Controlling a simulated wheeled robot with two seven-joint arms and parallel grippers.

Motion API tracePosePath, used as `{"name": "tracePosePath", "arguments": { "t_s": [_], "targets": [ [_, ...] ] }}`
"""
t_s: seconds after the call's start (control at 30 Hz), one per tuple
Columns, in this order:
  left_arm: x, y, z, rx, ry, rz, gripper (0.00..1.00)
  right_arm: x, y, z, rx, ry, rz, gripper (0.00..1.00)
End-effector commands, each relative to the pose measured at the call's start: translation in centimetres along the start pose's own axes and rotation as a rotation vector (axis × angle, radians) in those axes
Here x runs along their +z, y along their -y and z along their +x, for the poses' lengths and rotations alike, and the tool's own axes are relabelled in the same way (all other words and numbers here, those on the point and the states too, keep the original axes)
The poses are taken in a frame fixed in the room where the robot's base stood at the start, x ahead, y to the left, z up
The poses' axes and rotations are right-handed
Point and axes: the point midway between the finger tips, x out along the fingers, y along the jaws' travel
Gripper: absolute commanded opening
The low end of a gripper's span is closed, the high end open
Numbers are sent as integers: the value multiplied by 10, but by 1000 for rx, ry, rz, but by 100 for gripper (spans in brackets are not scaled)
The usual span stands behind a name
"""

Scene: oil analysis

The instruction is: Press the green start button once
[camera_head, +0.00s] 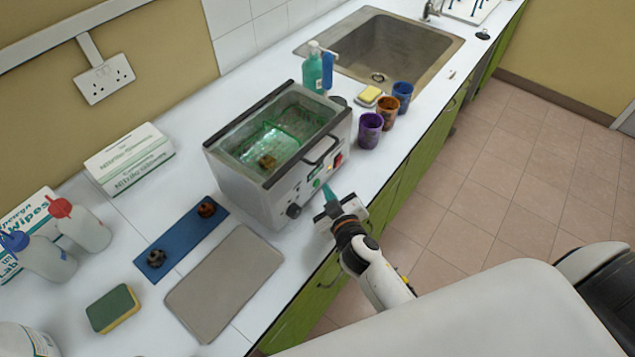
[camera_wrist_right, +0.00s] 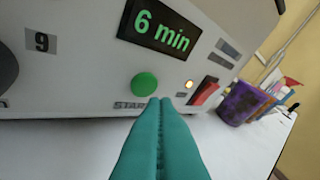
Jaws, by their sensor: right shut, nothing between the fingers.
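The green start button (camera_wrist_right: 144,85) is on the front panel of the grey ultrasonic-type bath (camera_head: 248,184), with a label partly reading "START" below it. In the right wrist view a display (camera_wrist_right: 160,27) above the button reads "6 min" in green. My right gripper (camera_head: 328,190) has teal fingers that are shut and empty. In the right wrist view its fingertips (camera_wrist_right: 160,101) appear just below and to the right of the button. I cannot tell whether they touch the panel. My left gripper is not in view.
A red switch (camera_wrist_right: 205,92) and a small lit lamp are right of the button. Purple (camera_head: 369,130), orange and blue cups stand right of the bath. A blue mat (camera_head: 182,238) with two dark parts and a grey mat (camera_head: 225,283) lie left of it.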

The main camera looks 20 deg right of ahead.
Motion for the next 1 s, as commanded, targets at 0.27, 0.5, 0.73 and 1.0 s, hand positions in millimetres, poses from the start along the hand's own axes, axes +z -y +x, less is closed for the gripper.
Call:
{"name": "tracePosePath", "arguments": {
  "t_s": [0.27,0.5,0.73,1.0],
  "targets": [
    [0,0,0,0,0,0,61,0,0,0,0,0,0,0],
    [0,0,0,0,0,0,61,0,0,0,0,0,0,0],
    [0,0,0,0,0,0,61,0,0,0,0,0,0,0],
    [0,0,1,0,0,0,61,4,-4,7,0,0,1,0]
  ]
}}
